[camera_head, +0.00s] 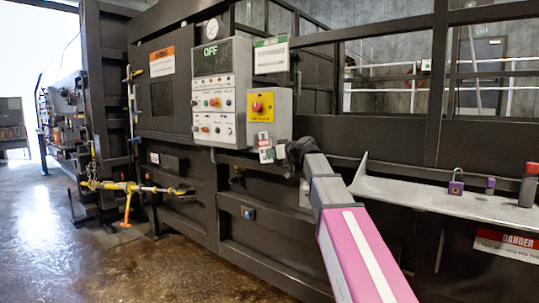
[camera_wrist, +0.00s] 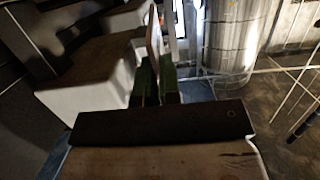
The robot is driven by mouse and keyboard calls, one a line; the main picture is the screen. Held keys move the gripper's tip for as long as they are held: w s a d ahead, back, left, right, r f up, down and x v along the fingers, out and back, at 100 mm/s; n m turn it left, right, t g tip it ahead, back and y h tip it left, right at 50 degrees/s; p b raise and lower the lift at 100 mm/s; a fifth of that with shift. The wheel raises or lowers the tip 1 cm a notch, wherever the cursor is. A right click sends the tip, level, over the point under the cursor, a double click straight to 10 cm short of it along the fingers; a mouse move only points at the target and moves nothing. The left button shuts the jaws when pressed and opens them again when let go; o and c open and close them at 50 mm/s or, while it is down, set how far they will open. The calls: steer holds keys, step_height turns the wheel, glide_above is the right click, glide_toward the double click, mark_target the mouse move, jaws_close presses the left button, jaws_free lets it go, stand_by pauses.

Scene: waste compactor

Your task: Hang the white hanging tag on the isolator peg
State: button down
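The isolator is a grey box with a red knob on a yellow plate (camera_head: 262,106), on the machine front in the head view. My gripper (camera_head: 267,152) is just below this box, at the end of my arm. A small white tag (camera_head: 264,140) with red marks shows at the fingertips, close under the box's lower edge. In the wrist view, the green-padded fingers (camera_wrist: 154,82) are close together on a thin plate seen edge-on, which appears to be the tag (camera_wrist: 153,38). The peg cannot be made out, and I cannot tell whether the tag touches it.
The control panel (camera_head: 221,92) with an OFF display is left of the isolator. A shelf (camera_head: 430,196) at right holds a purple padlock (camera_head: 456,188), a small purple item (camera_head: 490,186) and a dark cylinder with red top (camera_head: 528,186). A yellow barred fitting (camera_head: 125,187) projects at left.

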steer(key=shift+w+d+f, duration=0.25)
steer(key=shift+w+d, duration=0.25)
steer(key=shift+w, duration=0.15)
steer(key=shift+w+d+f, duration=0.25)
steer(key=shift+w+d, duration=0.25)
steer(key=shift+w, duration=0.15)
steer(key=c, duration=1.2)
jaws_free()
steer(key=shift+c, duration=0.2)
